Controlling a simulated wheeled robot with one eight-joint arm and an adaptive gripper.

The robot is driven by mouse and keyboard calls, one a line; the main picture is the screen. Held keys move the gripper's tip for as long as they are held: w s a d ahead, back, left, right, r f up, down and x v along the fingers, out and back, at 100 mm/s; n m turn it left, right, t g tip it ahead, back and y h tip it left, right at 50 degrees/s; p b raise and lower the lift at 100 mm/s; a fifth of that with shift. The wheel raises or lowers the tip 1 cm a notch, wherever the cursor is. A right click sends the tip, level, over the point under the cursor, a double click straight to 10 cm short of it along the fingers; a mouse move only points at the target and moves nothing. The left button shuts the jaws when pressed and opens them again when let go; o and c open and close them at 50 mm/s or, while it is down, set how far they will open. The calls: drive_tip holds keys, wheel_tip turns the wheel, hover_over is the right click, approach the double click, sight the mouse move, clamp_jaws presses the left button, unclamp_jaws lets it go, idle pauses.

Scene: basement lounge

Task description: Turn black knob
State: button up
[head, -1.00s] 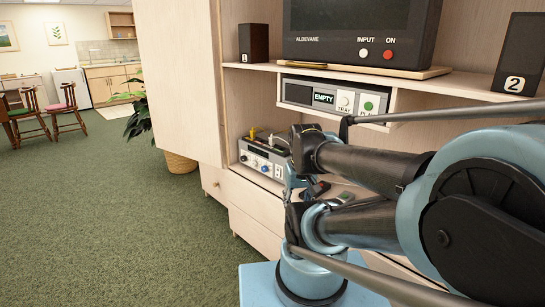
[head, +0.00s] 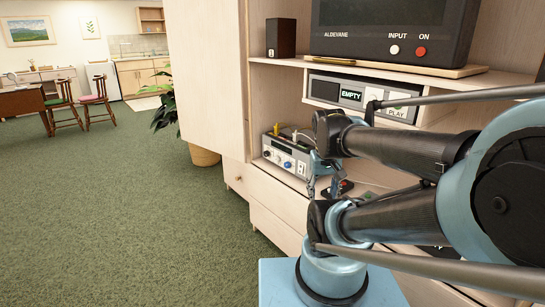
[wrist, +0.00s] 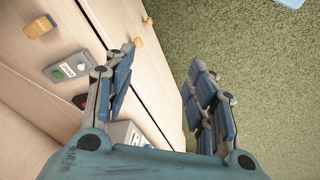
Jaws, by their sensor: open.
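A grey device box (head: 292,155) sits on the low shelf of the cabinet in the head view. Its front carries small knobs, one of them blue, with yellow and white plugs on top. A dark round spot at its left end may be the black knob, but it is too small to be sure. My gripper (wrist: 162,70) is open and empty in the wrist view, its two fingers well apart over the cabinet front and carpet. In the head view it is partly hidden by my arm, just right of the grey box. I see no contact with a knob.
Wooden drawer knobs (wrist: 138,42) stick out near my fingers. A tall cabinet door panel (head: 207,75) stands left of the shelves. Green carpet (head: 110,215) is clear to the left.

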drive_tip(key=w+r+h, duration=0.1)
drive_tip(key=w+r, duration=0.2)
drive_tip(key=w, duration=0.3)
drive_tip(key=w+d+r+h, duration=0.1)
drive_tip(key=w+r+h, duration=0.15)
drive_tip(key=w, duration=0.45)
drive_tip(key=w+r+h, duration=0.1)
drive_tip(key=w+r, duration=0.2)
drive_tip(key=w, duration=0.3)
drive_tip(key=w+a+t+h, duration=0.15)
drive_tip(key=w+a, duration=0.25)
drive_tip(key=w, duration=0.7)
drive_tip(key=w+a+h, duration=0.3)
drive_tip(key=w+a, duration=0.1)
drive_tip(key=w, duration=0.6)
drive_tip(key=w+a+f+t+h, duration=0.3)
drive_tip(key=w+a+f, duration=0.7)
drive_tip(key=w+a, duration=0.25)
drive_tip(key=w+a+f+t+h, duration=0.1)
drive_tip(key=w+a+f, duration=0.1)
drive_tip(key=a+f, duration=0.45)
drive_tip(key=m+t+h, duration=0.1)
drive_tip(key=t+h, duration=0.1)
approach(265, 154)
drive_tip(key=shift+g, duration=0.25)
drive_tip(key=x, duration=0.8)
drive_tip(key=shift+w+d+r, duration=0.1)
drive_tip(key=shift+w+d, duration=0.1)
drive_tip(key=shift+w, duration=0.2)
